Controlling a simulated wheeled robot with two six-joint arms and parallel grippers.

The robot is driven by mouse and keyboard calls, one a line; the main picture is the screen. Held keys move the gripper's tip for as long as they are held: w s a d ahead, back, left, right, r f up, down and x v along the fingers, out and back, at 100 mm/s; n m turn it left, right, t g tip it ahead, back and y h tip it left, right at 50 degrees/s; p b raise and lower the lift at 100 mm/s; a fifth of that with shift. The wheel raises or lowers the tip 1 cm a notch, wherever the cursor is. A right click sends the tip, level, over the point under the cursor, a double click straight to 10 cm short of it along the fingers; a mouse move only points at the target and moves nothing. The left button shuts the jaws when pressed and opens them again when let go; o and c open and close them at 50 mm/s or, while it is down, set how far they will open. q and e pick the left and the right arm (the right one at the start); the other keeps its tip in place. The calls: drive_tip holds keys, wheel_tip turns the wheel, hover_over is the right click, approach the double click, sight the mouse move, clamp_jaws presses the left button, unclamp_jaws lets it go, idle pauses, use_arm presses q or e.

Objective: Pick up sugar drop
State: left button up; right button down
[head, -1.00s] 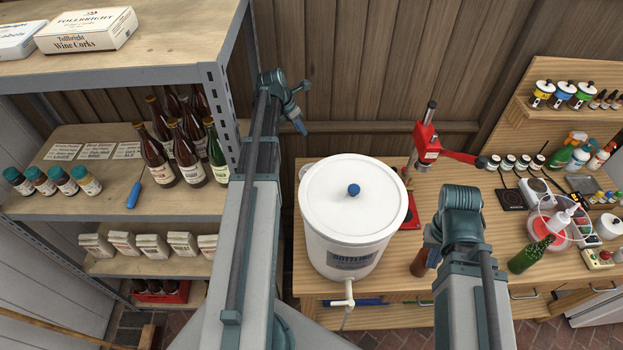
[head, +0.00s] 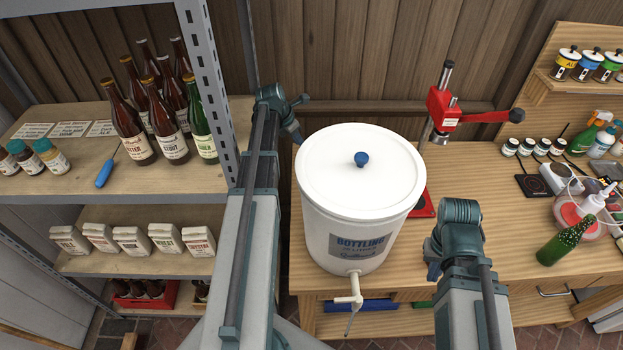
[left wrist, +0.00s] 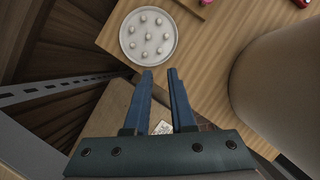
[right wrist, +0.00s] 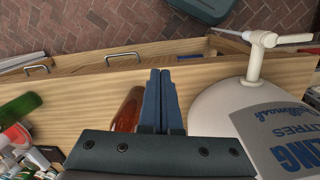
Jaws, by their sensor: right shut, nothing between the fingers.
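Several small white drops (left wrist: 148,30), which look like the sugar drops, sit spaced apart on a round pale dish (left wrist: 126,50) in the left wrist view. The dish stands on the wooden bench near its corner. I cannot make it out in the head view. My left gripper (left wrist: 160,73) is open and empty, its fingertips pointing toward the dish's near edge and apart from the drops; it shows in the head view (head: 297,135) beside the white bucket. My right gripper (right wrist: 160,72) is shut and empty over the bench's front, also in the head view (head: 434,270).
The lidded white bottling bucket (head: 345,225) with a front tap stands between my arms. A brown bottle (right wrist: 127,110) is close beside my right gripper. A shelf post (head: 207,85) rises at left.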

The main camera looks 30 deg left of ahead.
use_arm(q)
drive_tip(key=shift+f, duration=0.55)
use_arm(e)
drive_tip(key=shift+f, duration=0.55)
